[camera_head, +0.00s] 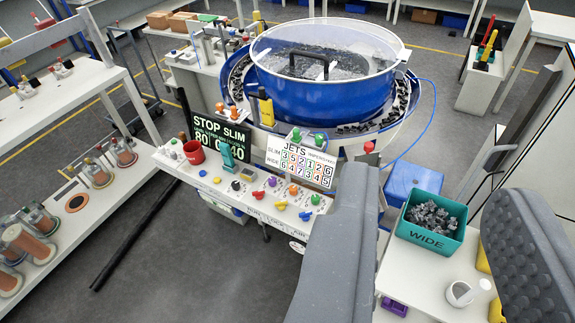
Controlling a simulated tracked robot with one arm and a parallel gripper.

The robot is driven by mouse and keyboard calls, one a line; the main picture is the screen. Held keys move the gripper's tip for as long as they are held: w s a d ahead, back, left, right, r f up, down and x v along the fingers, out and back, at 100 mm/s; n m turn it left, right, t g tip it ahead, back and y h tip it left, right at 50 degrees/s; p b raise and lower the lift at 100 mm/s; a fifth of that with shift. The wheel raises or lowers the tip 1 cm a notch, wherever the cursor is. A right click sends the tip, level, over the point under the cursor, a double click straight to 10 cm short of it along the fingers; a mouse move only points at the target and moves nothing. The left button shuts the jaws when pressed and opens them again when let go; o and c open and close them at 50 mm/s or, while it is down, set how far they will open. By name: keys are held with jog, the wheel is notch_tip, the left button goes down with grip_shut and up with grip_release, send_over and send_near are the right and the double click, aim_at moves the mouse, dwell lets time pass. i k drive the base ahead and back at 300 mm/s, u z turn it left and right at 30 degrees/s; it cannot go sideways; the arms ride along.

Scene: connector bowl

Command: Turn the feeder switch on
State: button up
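A white control panel (170,158) stands in front of a blue feeder bowl (325,95) with a clear lid. I cannot tell which one is the feeder switch; the front-edge labels are too small to read. A black display (220,138) on the panel reads STOP SLIM. My gripper (435,188) is open and empty, its two grey fingers wide apart. Its left finger is to the right of the panel and hides what lies behind it.
A teal bin (430,228) marked WIDE holds grey parts on a white table (400,285) at right, near a white cup (462,292). A blue box (412,180) is behind. A shelf with spools (28,242) stands at left. Open floor (180,265) lies before the panel.

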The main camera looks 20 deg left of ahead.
aim_at(259, 195)
jog(key=u, duration=0.4)
jog(key=i, duration=1.2)
jog(key=u, duration=0.85)
